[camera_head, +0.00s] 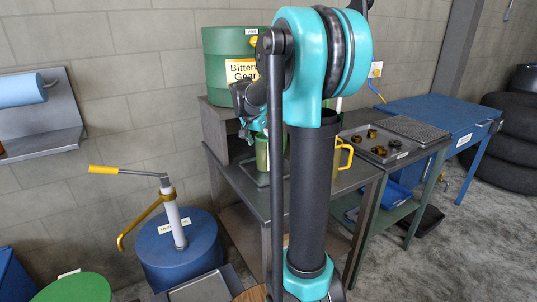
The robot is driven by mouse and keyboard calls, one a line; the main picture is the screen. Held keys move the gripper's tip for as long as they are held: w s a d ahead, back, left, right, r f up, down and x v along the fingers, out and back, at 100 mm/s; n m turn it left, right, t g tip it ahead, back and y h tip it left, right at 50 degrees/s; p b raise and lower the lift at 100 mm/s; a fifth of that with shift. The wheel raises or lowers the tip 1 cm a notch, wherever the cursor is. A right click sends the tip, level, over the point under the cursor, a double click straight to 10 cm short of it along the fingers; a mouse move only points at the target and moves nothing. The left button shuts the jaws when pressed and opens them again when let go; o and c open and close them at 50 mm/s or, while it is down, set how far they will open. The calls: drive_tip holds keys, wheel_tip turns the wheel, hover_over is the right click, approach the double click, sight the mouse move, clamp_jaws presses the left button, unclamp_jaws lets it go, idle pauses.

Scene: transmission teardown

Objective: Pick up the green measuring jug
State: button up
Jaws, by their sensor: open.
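A green vessel (262,154) stands on the grey metal table, below and around my gripper, and is partly hidden by my arm. An olive-green jug (334,172) with a yellow handle (345,152) stands farther right on the same table, its left side hidden behind my arm. I cannot tell for sure which is the green measuring jug. My gripper (257,139), small and teal in this view, is open just above the left green vessel. Its fingertips are hard to make out, and I cannot tell whether they touch it.
A large green drum (222,68) with a yellow label stands behind. A blue drum (176,259) with a hand pump (176,224) stands at the left. A tray (376,143) of brass-coloured parts lies right of the jug. A blue bench (430,111) stands farther right.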

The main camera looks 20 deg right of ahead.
drive_tip(key=x, duration=0.5)
drive_tip(key=shift+c, duration=0.3)
drive_tip(key=shift+r, duration=0.1)
drive_tip(key=c, duration=1.9)
drive_tip(key=shift+r, duration=0.1)
